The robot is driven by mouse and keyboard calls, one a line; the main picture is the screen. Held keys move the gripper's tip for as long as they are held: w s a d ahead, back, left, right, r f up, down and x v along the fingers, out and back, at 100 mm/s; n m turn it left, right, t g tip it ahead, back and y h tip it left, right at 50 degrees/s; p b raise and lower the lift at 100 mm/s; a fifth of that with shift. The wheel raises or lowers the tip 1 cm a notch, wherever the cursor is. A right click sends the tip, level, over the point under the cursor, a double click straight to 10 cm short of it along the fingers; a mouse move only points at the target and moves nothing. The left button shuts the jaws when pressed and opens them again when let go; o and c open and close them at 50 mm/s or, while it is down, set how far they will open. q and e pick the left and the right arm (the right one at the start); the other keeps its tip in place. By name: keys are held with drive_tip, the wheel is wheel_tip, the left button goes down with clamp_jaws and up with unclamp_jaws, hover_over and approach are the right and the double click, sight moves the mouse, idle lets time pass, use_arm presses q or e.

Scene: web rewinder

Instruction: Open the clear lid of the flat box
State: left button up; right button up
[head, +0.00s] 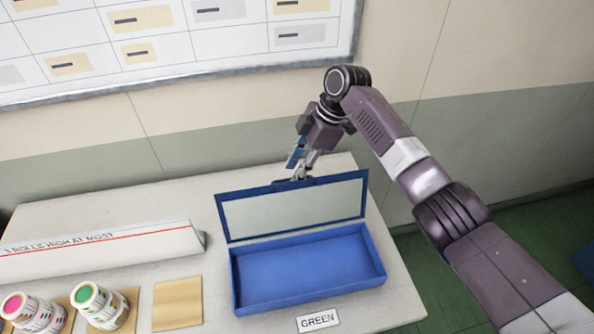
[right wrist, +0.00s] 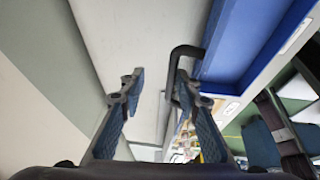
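The flat blue box (head: 312,297) stands on the white table, and its inside looks empty. Its clear lid (head: 295,210), a pane in a blue frame, is raised along the back edge and stands steeply open. My right gripper (head: 299,162) is behind the lid's top edge, pointing down. In the right wrist view its two fingers (right wrist: 158,88) are apart. A dark bent handle (right wrist: 187,50) is beside the right-hand finger, partly hidden by it; I cannot tell whether they touch. Blue box or lid parts show at the upper right there. My left gripper is not in view.
A "GREEN" label (head: 318,320) lies in front of the box. The wall with a board (head: 150,80) rises behind the table.

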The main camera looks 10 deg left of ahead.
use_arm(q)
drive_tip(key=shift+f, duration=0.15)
use_arm(e)
drive_tip(key=shift+s+d+f, duration=0.1)
drive_tip(key=shift+s+f, duration=0.05)
drive_tip(key=shift+f, duration=0.4)
drive_tip(key=shift+s+d+f, duration=0.1)
drive_tip(key=shift+f, duration=0.4)
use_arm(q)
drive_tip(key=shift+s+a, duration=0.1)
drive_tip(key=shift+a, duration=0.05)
use_arm(e)
drive_tip(key=shift+r, duration=0.1)
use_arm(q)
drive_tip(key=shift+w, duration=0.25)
use_arm(e)
drive_tip(key=a+v, duration=0.1)
drive_tip(key=v, duration=1.2)
drive_tip(key=shift+w+r, duration=0.2)
drive_tip(key=shift+r, duration=0.3)
drive_tip(key=shift+s+d, duration=0.1)
drive_tip(key=shift+d, duration=0.1)
drive_tip(key=shift+a, duration=0.1)
